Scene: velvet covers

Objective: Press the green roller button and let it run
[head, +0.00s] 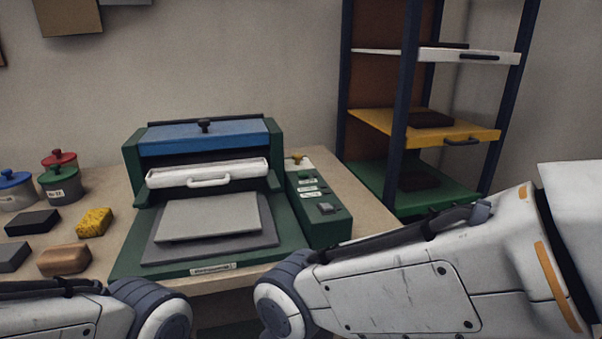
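A green press-like machine (125,258) stands on the table, with a blue top cover (215,137) and a white drawer-like tray with a handle (235,174) in front. A pale flat sheet (215,218) lies on a dark grey plate (160,250) on its bed. My two arms come in from the lower left and lower right; neither gripper shows.
A rack (400,100) with coloured shelves stands at the right.

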